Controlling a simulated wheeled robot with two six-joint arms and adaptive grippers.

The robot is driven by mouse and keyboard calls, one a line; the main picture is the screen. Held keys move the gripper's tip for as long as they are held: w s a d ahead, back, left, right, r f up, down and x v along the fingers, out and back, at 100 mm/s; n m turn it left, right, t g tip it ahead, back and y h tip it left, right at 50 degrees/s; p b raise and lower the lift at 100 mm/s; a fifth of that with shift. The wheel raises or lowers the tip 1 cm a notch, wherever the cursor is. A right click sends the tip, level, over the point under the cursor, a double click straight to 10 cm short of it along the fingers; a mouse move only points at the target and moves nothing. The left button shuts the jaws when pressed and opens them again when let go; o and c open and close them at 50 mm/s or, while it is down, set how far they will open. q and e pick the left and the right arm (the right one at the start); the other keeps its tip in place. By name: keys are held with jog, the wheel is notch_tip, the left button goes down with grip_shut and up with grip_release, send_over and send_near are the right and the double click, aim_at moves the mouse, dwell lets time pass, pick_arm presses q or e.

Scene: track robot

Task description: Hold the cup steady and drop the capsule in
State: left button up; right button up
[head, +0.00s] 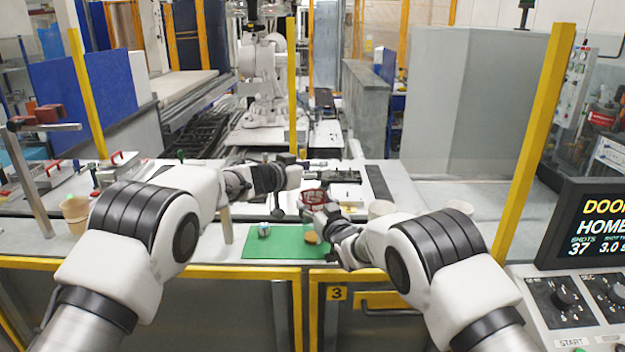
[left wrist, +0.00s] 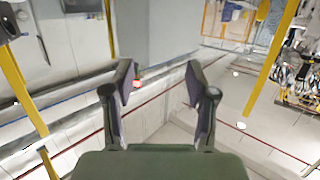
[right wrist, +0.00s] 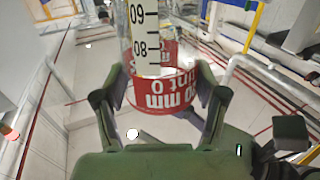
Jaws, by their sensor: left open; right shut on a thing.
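My right gripper (head: 322,212) is shut on a clear cup with a red band (head: 312,196), held above the back right of the green mat. In the right wrist view the cup (right wrist: 160,90) sits between the two fingers (right wrist: 158,110), its black scale and red lettered band upside down. My left gripper (head: 312,166) is higher, above and close to the cup, with its fingers pointing right. The left wrist view shows its fingers (left wrist: 162,90) apart with nothing between them. I cannot pick out the capsule for certain; a small grey-blue object (head: 264,230) lies on the mat.
The green mat (head: 282,252) lies at the table's front edge, with an orange-brown round thing (head: 311,238) on it. A dark fixture (head: 345,176) stands behind the cup. A tan container (head: 76,212) is at left. Yellow posts (head: 533,135) and a display (head: 590,225) bound the right.

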jog(key=o, duration=1.4)
jog(key=shift+c, duration=0.2)
pick_arm(q)
jog(key=shift+r, duration=0.65)
